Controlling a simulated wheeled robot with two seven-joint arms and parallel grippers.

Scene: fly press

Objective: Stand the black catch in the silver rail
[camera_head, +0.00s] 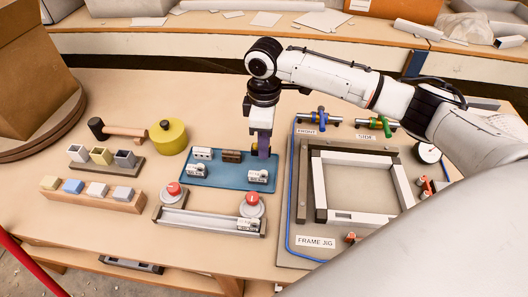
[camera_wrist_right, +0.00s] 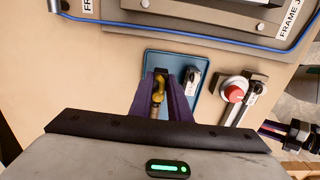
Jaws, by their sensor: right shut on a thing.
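My right gripper (camera_head: 263,152), with purple fingers, is low over the right part of the blue tray (camera_head: 218,182). In the right wrist view its fingers (camera_wrist_right: 160,92) are shut on a small piece with a yellow, brass-coloured part (camera_wrist_right: 158,95) and a dark end; the fingers hide much of it. I cannot tell whether this is the black catch. Several small labelled pieces stand on the tray, including a dark brown one (camera_head: 232,156) and a white-and-dark one (camera_head: 258,176). The silver rail (camera_head: 205,221) lies in front of the tray.
Red buttons (camera_head: 173,188) stand behind the rail's two ends. The frame jig (camera_head: 318,240) is to the right, with a blue hose along its edge. Left are a mallet (camera_head: 125,131), a yellow-green cylinder (camera_head: 168,137) and a wooden block with coloured pieces (camera_head: 95,200).

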